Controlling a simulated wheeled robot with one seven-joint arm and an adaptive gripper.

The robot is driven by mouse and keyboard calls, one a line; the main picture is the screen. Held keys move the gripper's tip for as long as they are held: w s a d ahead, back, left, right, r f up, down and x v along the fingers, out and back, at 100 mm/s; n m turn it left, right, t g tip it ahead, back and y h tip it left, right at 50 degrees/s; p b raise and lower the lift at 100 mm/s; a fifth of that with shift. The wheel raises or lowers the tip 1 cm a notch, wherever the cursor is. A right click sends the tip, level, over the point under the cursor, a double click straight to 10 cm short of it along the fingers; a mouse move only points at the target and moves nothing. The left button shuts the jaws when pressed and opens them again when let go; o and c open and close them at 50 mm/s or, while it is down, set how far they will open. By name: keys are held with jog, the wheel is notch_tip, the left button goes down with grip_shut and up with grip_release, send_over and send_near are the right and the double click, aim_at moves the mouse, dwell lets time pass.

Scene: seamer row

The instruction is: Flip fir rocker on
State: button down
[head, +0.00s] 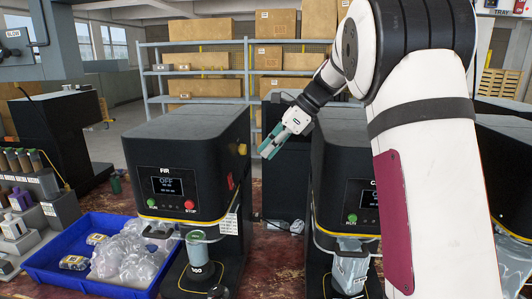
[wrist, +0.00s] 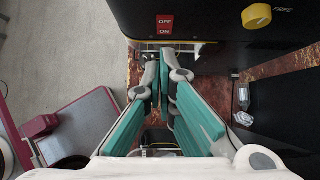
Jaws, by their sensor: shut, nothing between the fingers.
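The FIR machine (head: 188,165) is a black box-shaped seamer at the left of the head view, and its display (head: 167,186) reads OFF. Its red rocker (wrist: 165,25), marked OFF above and ON below, is on the side panel. In the head view the rocker (head: 231,182) shows as a thin red patch, seen very obliquely. Which half is pressed in cannot be told. My gripper (head: 268,152), with teal fingers, is shut and empty beside that panel. In the wrist view its fingertips (wrist: 164,62) appear just below the rocker, apart from it.
A yellow knob (wrist: 257,16) marked FREE is on the same panel. A second seamer (head: 345,150) stands to the right, partly behind my arm. A blue tray (head: 52,277) of bagged items is at the front left. A narrow gap lies between the two machines.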

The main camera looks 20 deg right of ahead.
aim_at(231, 181)
jog(key=shift+w+a+f+b, duration=0.15)
jog(key=shift+f+b, duration=0.6)
jog(key=shift+b, duration=0.7)
jog(key=shift+w+a+f+b, duration=0.15)
jog(key=shift+f+b, duration=0.55)
jog(key=shift+b, duration=0.7)
jog(key=p+x, duration=0.1)
jog(key=x, duration=0.9)
jog(key=shift+s, duration=0.1)
